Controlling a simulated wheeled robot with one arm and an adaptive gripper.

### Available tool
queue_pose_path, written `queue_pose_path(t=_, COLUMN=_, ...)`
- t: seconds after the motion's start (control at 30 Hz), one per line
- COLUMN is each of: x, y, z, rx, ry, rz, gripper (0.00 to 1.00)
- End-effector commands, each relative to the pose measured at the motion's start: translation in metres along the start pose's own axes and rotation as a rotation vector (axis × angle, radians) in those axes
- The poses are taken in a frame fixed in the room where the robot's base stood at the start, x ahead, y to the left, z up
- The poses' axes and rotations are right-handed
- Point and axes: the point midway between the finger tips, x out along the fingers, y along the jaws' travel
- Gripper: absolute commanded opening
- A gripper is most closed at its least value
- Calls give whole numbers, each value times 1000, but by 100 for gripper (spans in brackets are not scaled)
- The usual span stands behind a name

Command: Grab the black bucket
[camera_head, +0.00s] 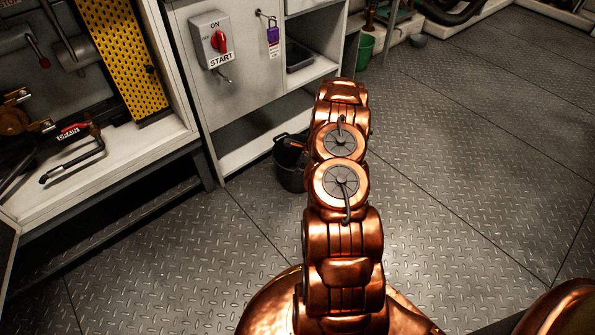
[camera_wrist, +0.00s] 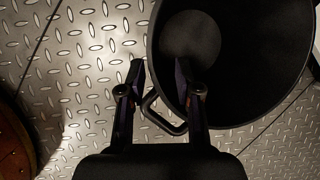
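The black bucket (camera_head: 290,174) stands on the metal floor in front of the white cabinet, and my arm partly covers it in the head view. In the wrist view the bucket (camera_wrist: 262,95) fills the upper right, and I look down into its open mouth. Its handle (camera_wrist: 160,118) juts out at the rim's lower left, between my fingers. My gripper (camera_wrist: 158,72) is open. Its left finger is outside the bucket over the floor, and its right finger overlaps the bucket's mouth. Contact with the rim cannot be told. In the head view my gripper is mostly hidden by my arm.
The white cabinet (camera_head: 238,105) with a start switch (camera_head: 211,41) and a purple padlock (camera_head: 272,35) stands behind the bucket. A workbench (camera_head: 125,155) is on the left. A green bucket (camera_head: 365,50) stands farther back. The floor on the right (camera_head: 480,150) is clear.

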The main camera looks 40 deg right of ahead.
Motion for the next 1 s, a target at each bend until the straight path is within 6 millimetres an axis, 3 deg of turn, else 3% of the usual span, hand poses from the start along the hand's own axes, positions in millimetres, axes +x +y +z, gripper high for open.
queue_pose_path(t=0.47, x=38, y=1, z=-2, rx=6, ry=1, rz=-1, gripper=34)
queue_pose_path(t=0.8, x=78, y=5, z=2, rx=5, ry=0, rz=2, gripper=34)
queue_pose_path(t=1.0, x=80, y=4, z=3, rx=6, ry=0, rz=1, gripper=34)
